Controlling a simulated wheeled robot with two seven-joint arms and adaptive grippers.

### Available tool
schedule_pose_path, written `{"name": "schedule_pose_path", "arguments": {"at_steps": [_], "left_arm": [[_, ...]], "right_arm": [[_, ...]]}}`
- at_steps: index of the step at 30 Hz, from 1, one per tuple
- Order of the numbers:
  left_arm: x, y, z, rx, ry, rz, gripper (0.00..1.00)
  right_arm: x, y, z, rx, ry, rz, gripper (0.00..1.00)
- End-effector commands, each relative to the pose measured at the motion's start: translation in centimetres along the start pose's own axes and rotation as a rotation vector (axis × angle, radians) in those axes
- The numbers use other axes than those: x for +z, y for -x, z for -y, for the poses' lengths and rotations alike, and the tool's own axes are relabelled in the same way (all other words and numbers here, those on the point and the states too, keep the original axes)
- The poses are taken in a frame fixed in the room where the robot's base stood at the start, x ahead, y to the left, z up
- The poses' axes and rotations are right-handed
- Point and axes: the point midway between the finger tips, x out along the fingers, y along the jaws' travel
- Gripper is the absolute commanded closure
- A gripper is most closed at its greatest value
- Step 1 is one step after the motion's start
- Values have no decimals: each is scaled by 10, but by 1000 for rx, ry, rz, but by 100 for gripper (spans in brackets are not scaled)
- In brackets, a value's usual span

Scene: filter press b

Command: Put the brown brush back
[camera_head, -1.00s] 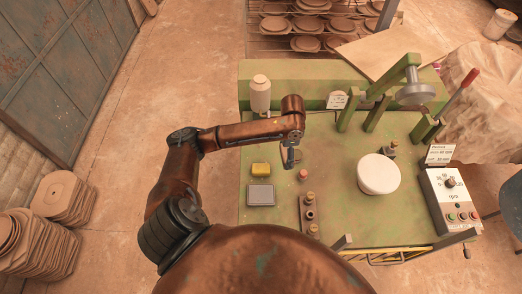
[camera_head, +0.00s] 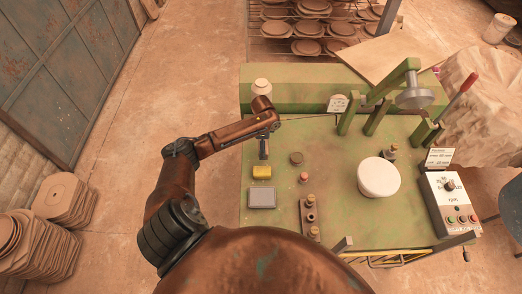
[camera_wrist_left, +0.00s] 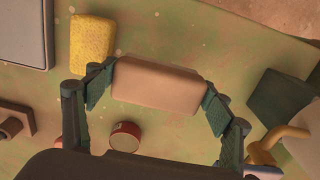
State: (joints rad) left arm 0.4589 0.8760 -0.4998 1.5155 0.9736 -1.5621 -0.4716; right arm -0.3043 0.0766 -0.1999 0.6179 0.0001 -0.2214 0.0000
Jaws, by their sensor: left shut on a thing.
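My left gripper (camera_head: 264,153) hangs above the green bench, just behind the yellow sponge. In the left wrist view its two fingers (camera_wrist_left: 157,95) are shut on a smooth tan-brown block-like piece (camera_wrist_left: 155,84). I take this piece to be the brown brush; its shape below the fingers is hidden. In the head view the held thing is hard to make out. A dark rack (camera_head: 311,215) with upright tan-topped pieces stands on the bench, to the right of and nearer than the gripper. My right gripper is not in view.
The yellow sponge (camera_head: 262,172) and grey tray (camera_head: 262,197) lie near the bench's left edge. A brown round piece (camera_head: 297,158) and small pinkish knob (camera_head: 304,177) are right of the gripper. A white round container (camera_head: 379,177) and control box (camera_head: 451,200) stand farther right.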

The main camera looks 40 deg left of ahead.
Motion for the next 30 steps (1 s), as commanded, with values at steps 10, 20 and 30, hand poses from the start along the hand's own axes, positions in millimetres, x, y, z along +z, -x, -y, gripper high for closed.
{"name": "schedule_pose_path", "arguments": {"at_steps": [10,20,30], "left_arm": [[5,-28,8,3,-1,0,48],[5,-43,9,-1,-1,0,48],[5,-46,9,-1,-1,0,14]], "right_arm": [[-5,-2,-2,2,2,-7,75],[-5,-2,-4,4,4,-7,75],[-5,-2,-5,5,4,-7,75]]}}
